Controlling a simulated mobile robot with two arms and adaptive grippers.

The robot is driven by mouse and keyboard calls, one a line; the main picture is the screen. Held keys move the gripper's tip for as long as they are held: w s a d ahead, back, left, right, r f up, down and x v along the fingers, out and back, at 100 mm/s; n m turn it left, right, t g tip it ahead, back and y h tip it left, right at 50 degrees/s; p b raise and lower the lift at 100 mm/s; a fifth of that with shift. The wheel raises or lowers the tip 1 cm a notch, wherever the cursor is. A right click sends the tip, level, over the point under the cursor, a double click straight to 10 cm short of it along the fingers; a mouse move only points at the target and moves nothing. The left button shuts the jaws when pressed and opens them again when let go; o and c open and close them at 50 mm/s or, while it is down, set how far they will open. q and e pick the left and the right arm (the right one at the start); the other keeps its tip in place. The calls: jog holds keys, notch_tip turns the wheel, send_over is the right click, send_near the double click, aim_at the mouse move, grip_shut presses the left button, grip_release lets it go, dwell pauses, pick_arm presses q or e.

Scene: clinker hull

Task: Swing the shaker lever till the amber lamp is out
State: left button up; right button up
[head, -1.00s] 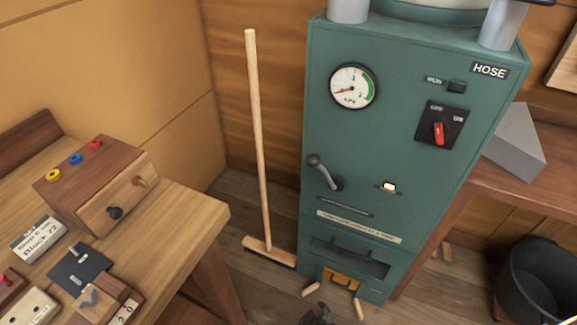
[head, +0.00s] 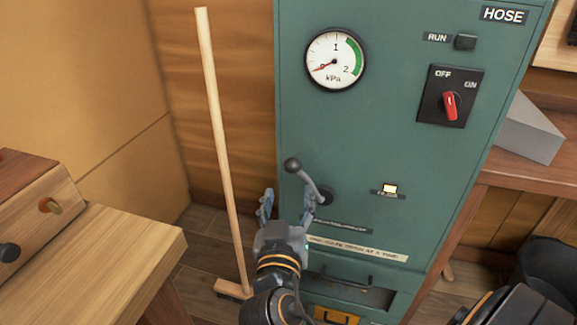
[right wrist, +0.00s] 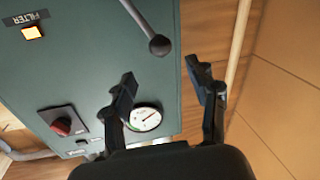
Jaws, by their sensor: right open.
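The shaker lever (head: 308,180), with a dark ball knob, sticks up and to the left from its pivot on the green cabinet (head: 400,150). The amber lamp (head: 390,188) to its right is lit. The lit lamp also shows in the right wrist view (right wrist: 33,32), beside a FILTER label. My right gripper (head: 287,200) is open and empty, just below the knob in the head view. In the right wrist view the lever knob (right wrist: 160,46) is beyond the gap between the open fingertips (right wrist: 164,84), apart from them.
The cabinet carries a kPa gauge (head: 336,59) with its needle low, a red OFF/ON switch (head: 450,105) and a RUN button (head: 465,42). A broom (head: 222,150) leans left of the cabinet. A wooden bench (head: 110,265) is at left, a black bucket (head: 550,270) at lower right.

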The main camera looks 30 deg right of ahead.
aim_at(292, 171)
pick_arm(q)
jog(key=shift+s+f, duration=0.2)
jog(key=shift+f, duration=0.85)
pick_arm(e)
jog(key=x, duration=1.1)
jog(key=shift+f, duration=0.1)
grip_shut()
